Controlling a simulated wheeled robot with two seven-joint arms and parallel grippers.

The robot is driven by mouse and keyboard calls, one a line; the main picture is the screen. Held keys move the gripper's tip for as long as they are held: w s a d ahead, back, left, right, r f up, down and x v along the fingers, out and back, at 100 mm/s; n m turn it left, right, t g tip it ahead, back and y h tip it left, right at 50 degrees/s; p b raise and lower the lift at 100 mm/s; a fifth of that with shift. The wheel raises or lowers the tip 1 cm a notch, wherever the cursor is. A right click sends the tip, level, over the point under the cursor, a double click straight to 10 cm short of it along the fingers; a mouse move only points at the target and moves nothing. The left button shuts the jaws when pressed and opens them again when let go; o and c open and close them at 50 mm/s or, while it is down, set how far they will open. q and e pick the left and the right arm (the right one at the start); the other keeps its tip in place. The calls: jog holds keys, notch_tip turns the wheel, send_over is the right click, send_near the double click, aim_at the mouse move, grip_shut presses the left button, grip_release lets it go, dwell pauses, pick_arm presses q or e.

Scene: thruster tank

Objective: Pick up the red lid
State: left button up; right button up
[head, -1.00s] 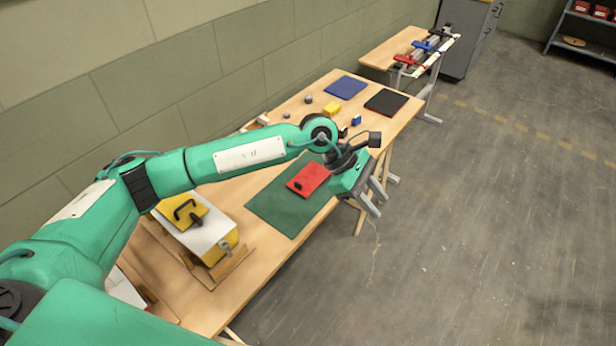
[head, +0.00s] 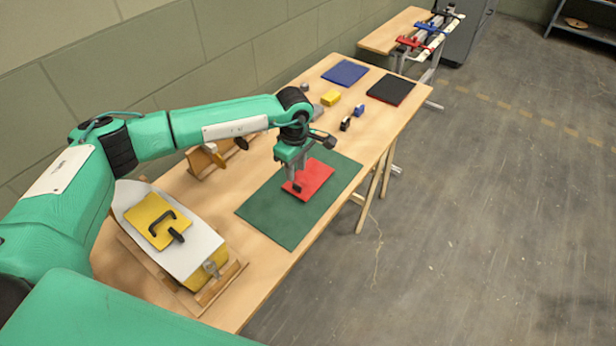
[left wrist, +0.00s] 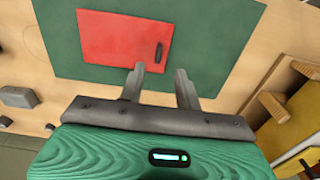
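The red lid (head: 310,180) lies flat on the green mat (head: 268,213) on the wooden table. It is a flat red plate with a small black handle, which shows in the left wrist view (left wrist: 159,51) near one end of the lid (left wrist: 115,38). My left gripper (head: 292,184) points down at the lid's left end in the head view. In the left wrist view its two fingers (left wrist: 160,78) are spread apart with nothing between them, and the handle lies beyond the tips. Whether the fingers touch the lid is unclear. My right gripper is not in view.
A white and yellow hull (head: 200,250) with a yellow lid (head: 150,215) sits on a wooden cradle at the near left. Blue (head: 345,72) and black (head: 390,89) mats and small blocks lie at the table's far end.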

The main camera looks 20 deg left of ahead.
aim_at(296, 185)
pick_arm(q)
jog(key=shift+s+d+f, duration=0.1)
jog(key=shift+f, duration=0.45)
jog(key=shift+f+p, duration=0.35)
jog(key=shift+p, duration=0.05)
jog(key=f+p, duration=0.1)
jog(key=f, duration=0.3)
jog(key=shift+w+f, duration=0.2)
jog(key=shift+c, duration=0.2)
grip_shut()
